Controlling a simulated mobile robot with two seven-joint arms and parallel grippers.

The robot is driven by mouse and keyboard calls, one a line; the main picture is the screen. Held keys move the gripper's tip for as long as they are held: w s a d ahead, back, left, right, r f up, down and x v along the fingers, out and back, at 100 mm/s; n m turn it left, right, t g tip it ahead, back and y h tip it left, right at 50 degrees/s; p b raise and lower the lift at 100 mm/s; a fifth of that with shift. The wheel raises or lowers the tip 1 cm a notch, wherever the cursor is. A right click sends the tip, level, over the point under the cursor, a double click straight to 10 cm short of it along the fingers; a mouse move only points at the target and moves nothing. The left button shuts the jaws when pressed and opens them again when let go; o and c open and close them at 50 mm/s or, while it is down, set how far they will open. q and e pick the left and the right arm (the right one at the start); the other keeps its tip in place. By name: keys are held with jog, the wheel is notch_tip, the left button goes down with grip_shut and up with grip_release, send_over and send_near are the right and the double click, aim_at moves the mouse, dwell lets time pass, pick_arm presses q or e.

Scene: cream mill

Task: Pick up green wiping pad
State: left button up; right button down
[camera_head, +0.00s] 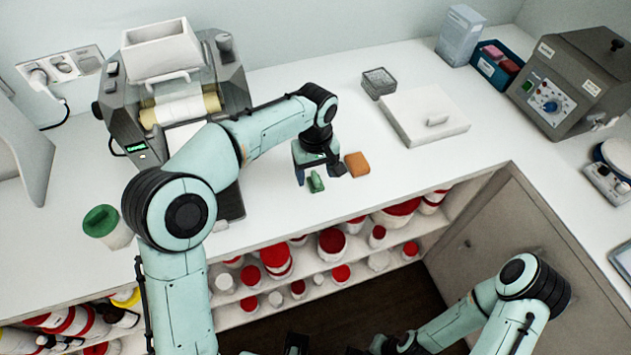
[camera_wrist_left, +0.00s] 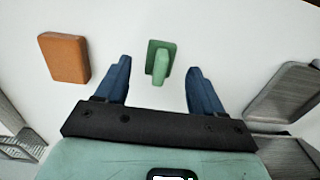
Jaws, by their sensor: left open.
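The green wiping pad (camera_head: 316,182) lies on the white counter near its front edge, with a raised green grip on top. My left gripper (camera_head: 311,181) is above it, pointing down at the counter. In the left wrist view the pad (camera_wrist_left: 160,60) sits between and slightly beyond the two blue fingertips (camera_wrist_left: 158,65), which are apart and do not appear to touch it. The left gripper is open and empty. My right arm shows at the lower right of the head view; its gripper's fingers cannot be made out clearly.
An orange block (camera_head: 357,164) lies close beside the pad. The mill machine (camera_head: 125,112) stands to the left. A white board (camera_head: 422,115) and a small grey box (camera_head: 379,82) lie behind to the right. Red-lidded jars (camera_head: 332,242) fill the shelves below the counter.

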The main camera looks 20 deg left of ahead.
aim_at(315, 176)
pick_arm(q)
notch_tip(315, 176, down, 2)
jog(key=shift+f, duration=0.15)
pick_arm(e)
jog(key=shift+f, duration=0.15)
pick_arm(q)
jog(key=c, duration=1.1)
